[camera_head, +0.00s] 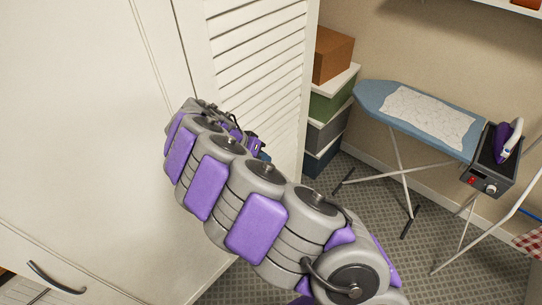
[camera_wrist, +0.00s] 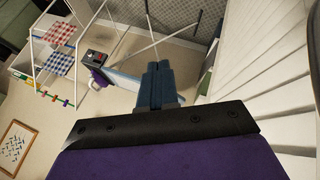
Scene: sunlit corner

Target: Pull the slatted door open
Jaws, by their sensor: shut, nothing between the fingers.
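The white slatted door (camera_head: 262,48) stands upright at the top centre of the head view, behind my arm. Its slats also fill the right side of the wrist view (camera_wrist: 268,62). In the wrist view my gripper (camera_wrist: 157,72) has its blue fingers together, with nothing between them. The fingers lie to the left of the door's pale edge, with a visible gap in the picture. In the head view my arm covers the lower part of the door and most of the gripper. No handle shows on the slatted door.
Stacked boxes (camera_head: 332,55) stand just right of the door. A blue ironing board (camera_head: 372,95) with an iron (camera_head: 507,140) stands farther right. A plain white panel (camera_head: 75,120) with a dark handle (camera_head: 55,279) fills the left. Grey patterned floor (camera_head: 365,215) is open between door and board.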

